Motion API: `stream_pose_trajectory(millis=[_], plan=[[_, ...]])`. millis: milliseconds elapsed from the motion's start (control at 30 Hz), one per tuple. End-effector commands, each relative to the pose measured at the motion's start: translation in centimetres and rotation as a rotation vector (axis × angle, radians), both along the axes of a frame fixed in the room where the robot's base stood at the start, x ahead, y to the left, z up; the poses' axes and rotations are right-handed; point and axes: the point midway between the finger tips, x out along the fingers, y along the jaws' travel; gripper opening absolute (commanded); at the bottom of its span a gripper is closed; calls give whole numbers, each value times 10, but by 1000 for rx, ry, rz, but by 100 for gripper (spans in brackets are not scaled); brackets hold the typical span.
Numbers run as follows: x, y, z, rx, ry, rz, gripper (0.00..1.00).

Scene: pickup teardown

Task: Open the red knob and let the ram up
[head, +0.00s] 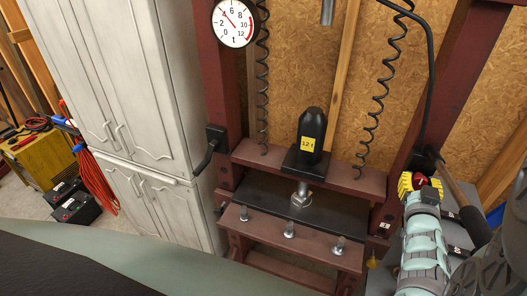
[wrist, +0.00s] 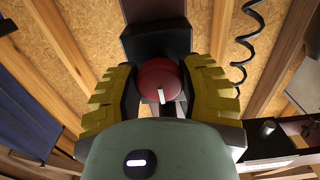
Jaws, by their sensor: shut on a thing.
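The red knob (wrist: 160,80) is round with a white mark, and sits on a dark block in the wrist view. My gripper (wrist: 162,88) has its yellow ridged fingers on both sides of the knob, shut on it. In the head view the knob shows as a small red spot (head: 421,181) beside the yellow finger (head: 405,186), at the press frame's right post. The ram (head: 302,194) is a short metal rod under the black jack body (head: 312,135) marked 12 t. Its lower end meets a metal piece on the black plate (head: 340,217).
A gauge (head: 233,22) hangs at the upper left of the red press frame (head: 225,90). Coil springs (head: 383,85) hang on both sides. A long handle (head: 460,187) lies close to my gripper. A white cabinet (head: 120,80) stands left.

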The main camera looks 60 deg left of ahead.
Motion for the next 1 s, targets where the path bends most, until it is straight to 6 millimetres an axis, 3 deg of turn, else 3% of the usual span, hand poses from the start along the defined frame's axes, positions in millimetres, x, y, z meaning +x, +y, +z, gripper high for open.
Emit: stream_pose_trajectory(millis=[167,567,1000], plan=[[0,0,0,1,-1,1,5],[-1,1,-1,-73,-54,4,5],[-1,2,-3,-381,-263,5,5]])
